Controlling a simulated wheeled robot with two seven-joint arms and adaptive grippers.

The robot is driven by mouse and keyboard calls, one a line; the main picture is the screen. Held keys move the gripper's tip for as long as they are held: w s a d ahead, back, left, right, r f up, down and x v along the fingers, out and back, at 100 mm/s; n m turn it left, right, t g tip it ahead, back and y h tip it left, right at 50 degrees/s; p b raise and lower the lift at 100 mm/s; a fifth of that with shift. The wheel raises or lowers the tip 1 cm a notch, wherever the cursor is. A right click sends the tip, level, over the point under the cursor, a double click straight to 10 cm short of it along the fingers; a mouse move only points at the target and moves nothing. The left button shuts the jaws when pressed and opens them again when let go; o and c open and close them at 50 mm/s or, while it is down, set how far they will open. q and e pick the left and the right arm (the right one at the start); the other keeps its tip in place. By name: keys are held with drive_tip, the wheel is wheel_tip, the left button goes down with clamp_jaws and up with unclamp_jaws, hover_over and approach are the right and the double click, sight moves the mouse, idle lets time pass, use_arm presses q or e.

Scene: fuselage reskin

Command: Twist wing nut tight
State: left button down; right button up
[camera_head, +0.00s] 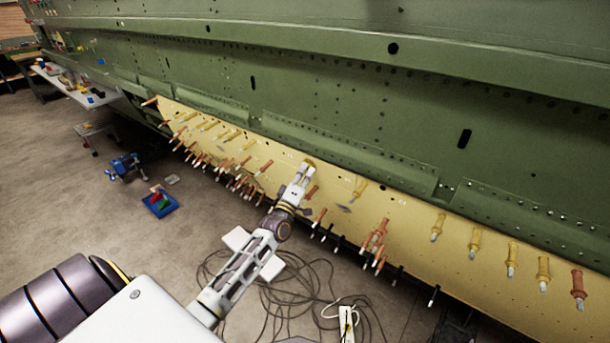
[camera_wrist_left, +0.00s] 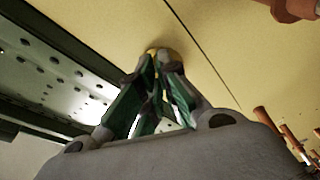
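A long yellow skin panel (camera_head: 400,213) runs along the lower edge of the green fuselage and carries rows of yellow and copper-coloured fasteners. My left gripper (camera_head: 304,170) reaches up to the panel near its middle. In the left wrist view its fingers (camera_wrist_left: 160,66) come together at the tips around a small yellow fastener (camera_wrist_left: 165,51), which appears to be the wing nut. Only the rounded top of this fastener shows; the fingers hide the rest, including any wings. It also shows at the fingertips in the head view (camera_head: 309,162). My right gripper is out of view.
Yellow fasteners (camera_head: 438,227) and copper-coloured ones (camera_head: 578,290) stick out from the panel on both sides of my gripper. Loose cables (camera_head: 300,300) lie on the floor below. A blue tray (camera_head: 160,204) and a white table (camera_head: 75,86) stand at left.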

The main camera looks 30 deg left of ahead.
use_arm(q)
drive_tip(key=m+h, duration=0.1)
drive_tip(key=m, duration=0.4)
drive_tip(key=m+t+h+b, duration=0.1)
drive_tip(key=m, duration=0.4)
drive_tip(key=f+m+h+b, duration=0.1)
drive_tip(key=m, duration=0.4)
drive_tip(key=shift+w+a+t+h, duration=0.1)
drive_tip(key=shift+a+t+h, duration=0.2)
drive_tip(key=shift+h, duration=0.1)
drive_tip(key=shift+m, duration=0.5)
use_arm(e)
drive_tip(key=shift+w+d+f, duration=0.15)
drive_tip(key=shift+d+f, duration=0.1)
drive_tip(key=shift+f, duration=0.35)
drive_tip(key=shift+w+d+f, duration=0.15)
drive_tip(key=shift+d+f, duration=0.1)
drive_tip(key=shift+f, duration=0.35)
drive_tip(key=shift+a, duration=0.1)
use_arm(q)
drive_tip(key=c, duration=1.5)
unclamp_jaws()
drive_tip(key=shift+r, duration=0.1)
